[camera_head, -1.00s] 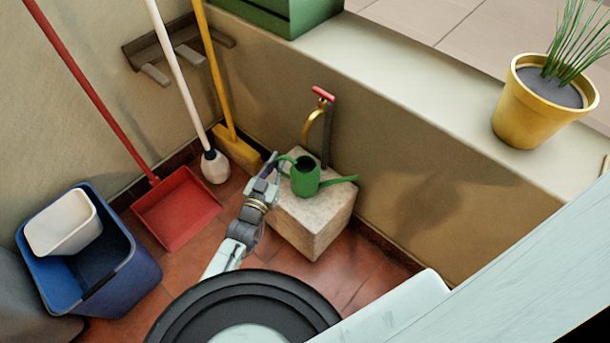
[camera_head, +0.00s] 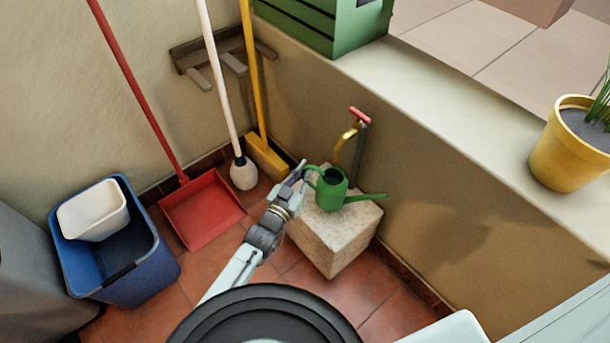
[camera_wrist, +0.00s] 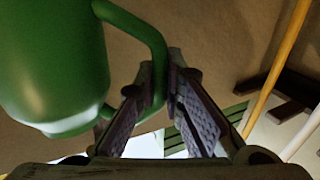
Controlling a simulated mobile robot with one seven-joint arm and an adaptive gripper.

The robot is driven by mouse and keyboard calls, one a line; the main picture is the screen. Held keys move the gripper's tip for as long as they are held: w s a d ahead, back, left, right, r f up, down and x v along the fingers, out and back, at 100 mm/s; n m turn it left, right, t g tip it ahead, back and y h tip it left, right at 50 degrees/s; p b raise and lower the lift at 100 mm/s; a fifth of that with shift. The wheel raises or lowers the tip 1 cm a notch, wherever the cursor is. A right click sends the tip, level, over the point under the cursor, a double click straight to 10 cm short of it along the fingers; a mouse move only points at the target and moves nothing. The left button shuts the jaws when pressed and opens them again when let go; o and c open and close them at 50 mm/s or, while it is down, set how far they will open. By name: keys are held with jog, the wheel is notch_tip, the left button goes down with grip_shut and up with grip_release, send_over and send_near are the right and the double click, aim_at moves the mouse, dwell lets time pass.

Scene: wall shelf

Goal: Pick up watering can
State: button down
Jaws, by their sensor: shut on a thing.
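The green watering can (camera_head: 328,192) is at the stone block (camera_head: 338,240), with its spout pointing right; I cannot tell whether its base touches the block top. My gripper (camera_head: 300,176) is at the can's left side, shut on its handle. In the wrist view, the can's body (camera_wrist: 55,60) fills the upper left, and its curved green handle (camera_wrist: 150,38) runs down between the fingers of my gripper (camera_wrist: 160,88). The lower end of the handle is partly hidden by the fingers.
A tap with a red handle (camera_head: 360,116) rises behind the can by the low wall (camera_head: 460,200). A yellow broom (camera_head: 266,156), white mop (camera_head: 243,174), red dustpan (camera_head: 203,212) and blue bucket (camera_head: 150,270) stand left. A potted plant (camera_head: 568,155) sits on the ledge.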

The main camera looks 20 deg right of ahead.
notch_tip(320, 180, up, 4)
jog(key=shift+f, duration=0.1)
jog(key=shift+a+r, duration=0.1)
jog(key=shift+r, duration=0.15)
jog(key=s+a, duration=0.3)
jog(key=a, duration=0.6)
jog(key=s+a, duration=0.3)
jog(key=a, duration=0.6)
jog(key=shift+s, duration=0.3)
jog(key=shift+a+f, duration=0.1)
